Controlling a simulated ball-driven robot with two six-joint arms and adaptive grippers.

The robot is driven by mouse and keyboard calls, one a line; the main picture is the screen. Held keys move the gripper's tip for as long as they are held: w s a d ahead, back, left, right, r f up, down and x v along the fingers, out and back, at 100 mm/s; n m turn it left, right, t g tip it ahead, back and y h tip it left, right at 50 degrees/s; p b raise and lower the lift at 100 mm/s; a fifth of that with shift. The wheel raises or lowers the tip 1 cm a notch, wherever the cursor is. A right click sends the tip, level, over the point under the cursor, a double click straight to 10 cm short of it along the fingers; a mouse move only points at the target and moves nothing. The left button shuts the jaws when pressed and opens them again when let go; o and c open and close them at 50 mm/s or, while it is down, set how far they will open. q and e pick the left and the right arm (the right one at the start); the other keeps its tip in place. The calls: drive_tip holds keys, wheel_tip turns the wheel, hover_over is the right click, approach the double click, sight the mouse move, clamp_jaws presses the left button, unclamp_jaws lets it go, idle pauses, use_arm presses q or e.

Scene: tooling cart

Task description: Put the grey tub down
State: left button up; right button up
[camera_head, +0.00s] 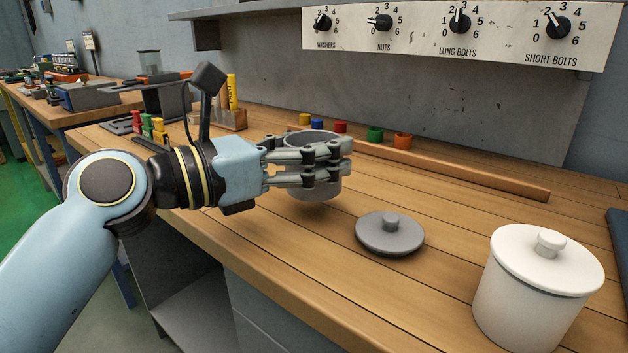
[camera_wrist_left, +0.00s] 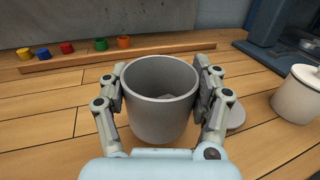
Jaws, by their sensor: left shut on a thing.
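The grey tub (camera_head: 312,190) is an open round pot without its lid. My left gripper (camera_head: 335,152) is shut on the tub, its fingers across the tub's sides. In the left wrist view the tub (camera_wrist_left: 160,115) stands upright between the two fingers (camera_wrist_left: 160,85), and its inside shows. A dark shadow lies under the tub in the head view; I cannot tell for sure whether its base touches the wooden bench (camera_head: 270,235). A grey lid with a knob (camera_head: 390,234) lies on the bench to the right of the tub. My right gripper is not in view.
A white lidded pot (camera_head: 530,300) stands at the front right. A wooden strip (camera_head: 450,172) runs along the back, with small coloured caps (camera_head: 375,134) behind it. A wooden holder (camera_head: 232,119) stands behind my left wrist. The bench between tub and lid is clear.

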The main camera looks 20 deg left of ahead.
use_arm(q)
wheel_tip(320, 180, down, 4)
drive_tip(key=shift+r+b, duration=0.25)
drive_tip(key=shift+b, duration=0.5)
drive_tip(key=shift+r, duration=0.1)
drive_tip(key=o, duration=1.2)
